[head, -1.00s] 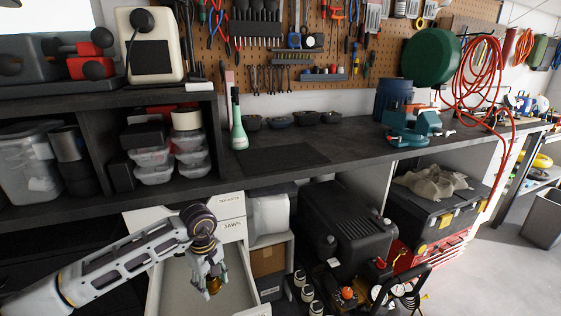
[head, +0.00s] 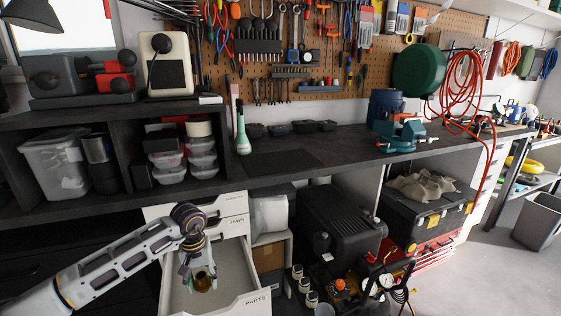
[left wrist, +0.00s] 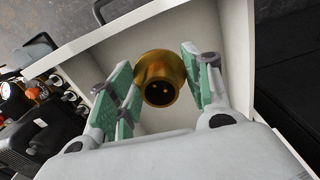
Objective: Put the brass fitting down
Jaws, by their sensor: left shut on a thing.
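The brass fitting (head: 203,282) is a round golden piece held at the tips of my left gripper (head: 201,274). In the left wrist view the fitting (left wrist: 159,80) shows its round flange and hollow end between the green-padded fingers of my left gripper (left wrist: 158,82), which is shut on it. The open drawer labelled PARTS (head: 256,301) lies below, and its pale walls surround the fitting in both views. I cannot tell how far the fitting is above the drawer floor. My right gripper is not in view.
A closed drawer labelled JAWS (head: 236,226) is above the open one. The dark workbench top (head: 345,150) overhangs behind. A black case (head: 340,225) and a compressor (head: 372,288) stand to the right. The drawer floor around the fitting looks bare.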

